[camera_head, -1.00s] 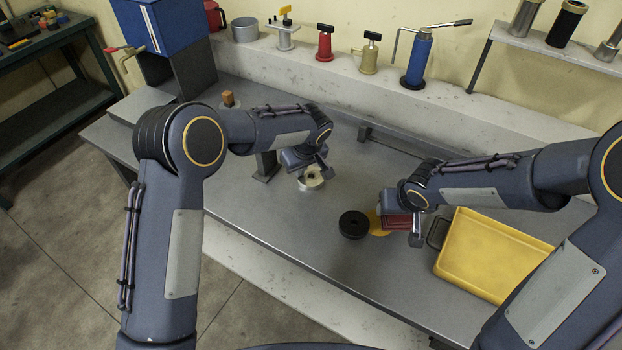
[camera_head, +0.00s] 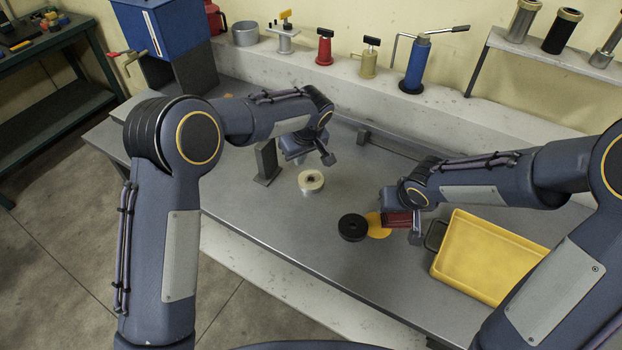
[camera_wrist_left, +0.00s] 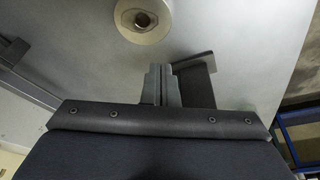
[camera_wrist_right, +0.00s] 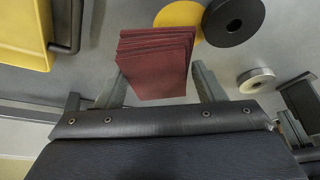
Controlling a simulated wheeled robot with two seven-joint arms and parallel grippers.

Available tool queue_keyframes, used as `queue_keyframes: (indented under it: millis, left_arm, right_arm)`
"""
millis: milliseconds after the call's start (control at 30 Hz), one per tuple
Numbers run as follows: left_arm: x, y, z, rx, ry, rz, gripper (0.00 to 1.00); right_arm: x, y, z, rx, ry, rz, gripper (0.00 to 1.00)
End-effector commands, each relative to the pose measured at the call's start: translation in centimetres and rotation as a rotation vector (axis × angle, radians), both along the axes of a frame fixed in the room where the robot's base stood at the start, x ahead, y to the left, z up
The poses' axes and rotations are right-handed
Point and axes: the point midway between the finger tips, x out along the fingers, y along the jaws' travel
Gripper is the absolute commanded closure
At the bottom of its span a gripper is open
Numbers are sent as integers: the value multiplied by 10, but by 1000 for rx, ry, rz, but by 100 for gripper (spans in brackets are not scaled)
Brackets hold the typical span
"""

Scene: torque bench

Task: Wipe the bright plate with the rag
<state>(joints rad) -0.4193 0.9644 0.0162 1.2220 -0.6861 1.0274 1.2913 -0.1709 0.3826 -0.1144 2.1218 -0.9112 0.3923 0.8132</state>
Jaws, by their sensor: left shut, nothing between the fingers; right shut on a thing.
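The rag is a dark red, folded stack (camera_head: 397,219). My right gripper (camera_wrist_right: 160,82) is shut on it. The rag hangs over or beside the right edge of a flat yellow disc (camera_head: 378,230); I cannot tell whether they touch. A black ring-shaped plate (camera_head: 352,228) lies at the disc's left. A bright cream ring-shaped plate (camera_head: 311,181) with a central hole stands on the bench farther left. It also shows in the left wrist view (camera_wrist_left: 143,22). My left gripper (camera_wrist_left: 161,72) is shut and empty, behind the cream plate and apart from it.
A grey upright post (camera_head: 267,160) stands left of the cream plate, close to my left gripper. A yellow tray (camera_head: 487,258) sits right of the rag. Bottle jacks, including a blue one (camera_head: 415,65), line the back ledge. The bench front is clear.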

Motion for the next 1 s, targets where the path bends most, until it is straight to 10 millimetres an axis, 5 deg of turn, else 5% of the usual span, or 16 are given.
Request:
queue_keyframes:
  millis: [367,1000]
  left_arm:
    - [-1,-1,6,-1,-2,-1,100]
    - [-29,-17,110,-1,-2,0,100]
  right_arm:
    - [0,0,-2,0,0,0,55]
    - [0,0,-17,0,0,0,55]
